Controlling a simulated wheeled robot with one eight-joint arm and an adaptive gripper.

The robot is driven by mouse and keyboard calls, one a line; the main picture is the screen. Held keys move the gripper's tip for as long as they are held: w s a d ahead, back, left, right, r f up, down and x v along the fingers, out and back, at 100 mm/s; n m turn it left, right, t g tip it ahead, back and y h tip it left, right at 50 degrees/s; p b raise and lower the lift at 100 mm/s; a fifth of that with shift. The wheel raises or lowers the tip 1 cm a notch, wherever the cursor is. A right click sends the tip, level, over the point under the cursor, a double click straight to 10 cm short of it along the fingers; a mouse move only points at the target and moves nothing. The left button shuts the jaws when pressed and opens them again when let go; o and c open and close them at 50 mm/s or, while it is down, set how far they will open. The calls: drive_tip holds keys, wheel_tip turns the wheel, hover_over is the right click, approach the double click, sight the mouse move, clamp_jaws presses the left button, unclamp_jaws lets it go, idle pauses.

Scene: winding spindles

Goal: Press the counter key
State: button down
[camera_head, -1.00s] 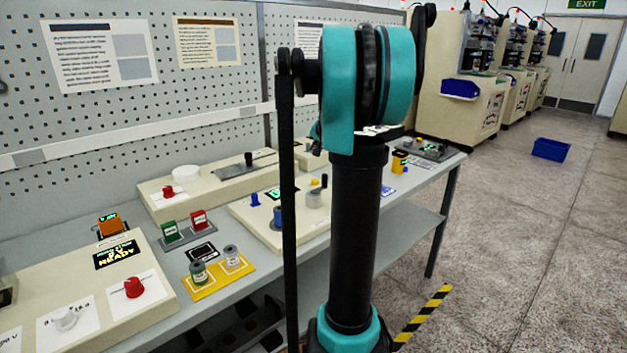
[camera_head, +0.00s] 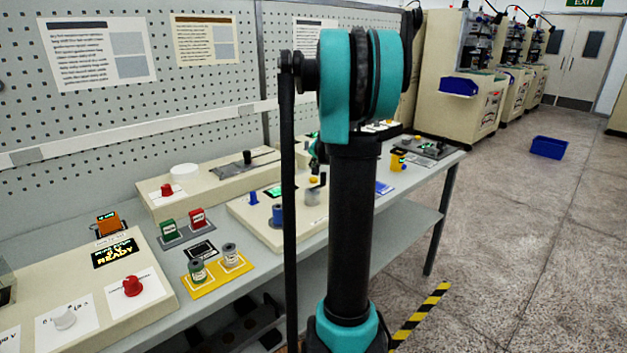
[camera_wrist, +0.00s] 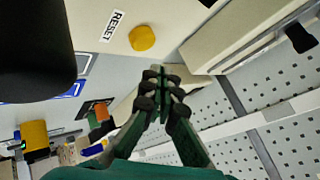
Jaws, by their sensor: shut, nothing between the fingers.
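A round yellow key (camera_wrist: 142,38) sits on a cream panel beside a RESET label (camera_wrist: 112,25) in the wrist view. A small yellow key (camera_head: 313,180) also shows in the head view, on the cream box with a green display (camera_head: 272,191). My gripper (camera_wrist: 158,76) is shut and empty. Its fingertips appear just below the yellow key in the wrist view, apart from it in the picture; the height gap cannot be told. In the head view my arm hides most of the gripper.
A blue spool (camera_head: 277,214) and a grey cylinder (camera_head: 313,196) stand on the same box. Left are a red knob (camera_head: 132,286) and a yellow tray (camera_head: 214,282) with two spools. A pegboard wall (camera_head: 215,100) rises behind the bench. A blue bin (camera_head: 549,147) lies on the floor.

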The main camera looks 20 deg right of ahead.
sight(313, 180)
drive_tip(key=shift+f, duration=0.95)
idle(0.8)
drive_tip(key=shift+f, duration=0.4)
drive_tip(key=shift+f, duration=0.2)
idle(0.4)
drive_tip(key=shift+s+a+f, duration=0.2)
drive_tip(key=shift+f, duration=0.35)
idle(0.9)
drive_tip(key=shift+r, duration=0.15)
drive_tip(key=shift+a+r, duration=0.3)
drive_tip(key=shift+r, duration=0.4)
drive_tip(key=shift+w+r, duration=0.1)
